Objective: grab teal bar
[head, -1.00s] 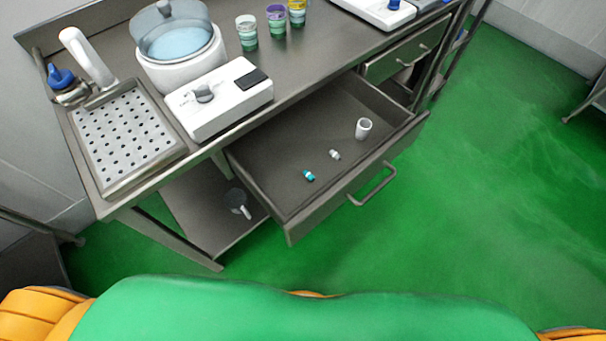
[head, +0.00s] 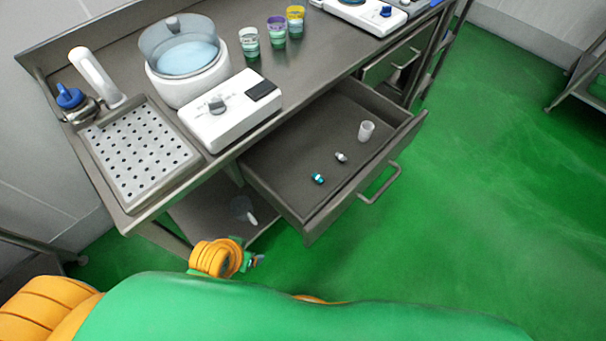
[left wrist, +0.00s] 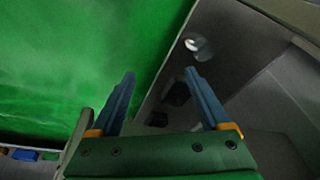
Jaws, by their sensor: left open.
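The teal bar (head: 317,178) is a small teal piece with a pale part, lying on the floor of the open drawer (head: 285,170). A similar small white bar (head: 341,157) and a white cup (head: 366,131) are in the drawer behind it, to the right. In the left wrist view my left gripper (left wrist: 158,85) is open and empty, with two blue fingers apart. My right gripper is not in view.
The drawer's front panel and handle (head: 380,186) stick out over the green floor. A scoop (head: 243,209) lies on the lower shelf.

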